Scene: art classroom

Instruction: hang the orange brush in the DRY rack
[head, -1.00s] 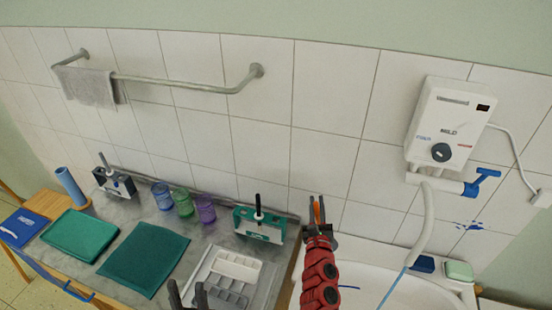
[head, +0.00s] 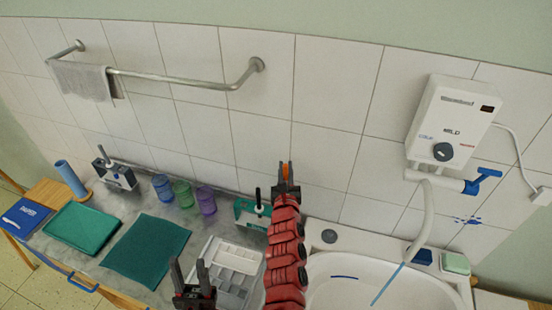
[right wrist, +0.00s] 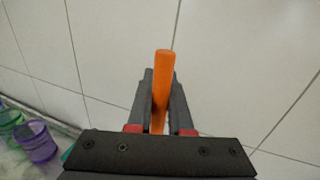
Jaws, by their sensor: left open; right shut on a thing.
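The orange brush (head: 285,171) is held in my right gripper (head: 286,178), which is shut on it. In the right wrist view its plain orange handle (right wrist: 162,75) stands up between the fingers, with tiled wall behind. The gripper is above and to the right of a teal-and-white rack (head: 246,213) with a dark-handled tool in it; my right arm partly covers the rack. A dark blue-and-white rack (head: 116,175) stands further left, also with a dark handle. I cannot read either label. My left gripper (head: 189,265) is open and empty at the bottom.
Purple (head: 206,201), green (head: 182,194) and blue (head: 162,188) cups stand between the racks. A grey-white tray (head: 237,256) lies in front. A sink (head: 400,290) is to the right, under a white heater (head: 450,122). A towel rail (head: 185,78) crosses the wall.

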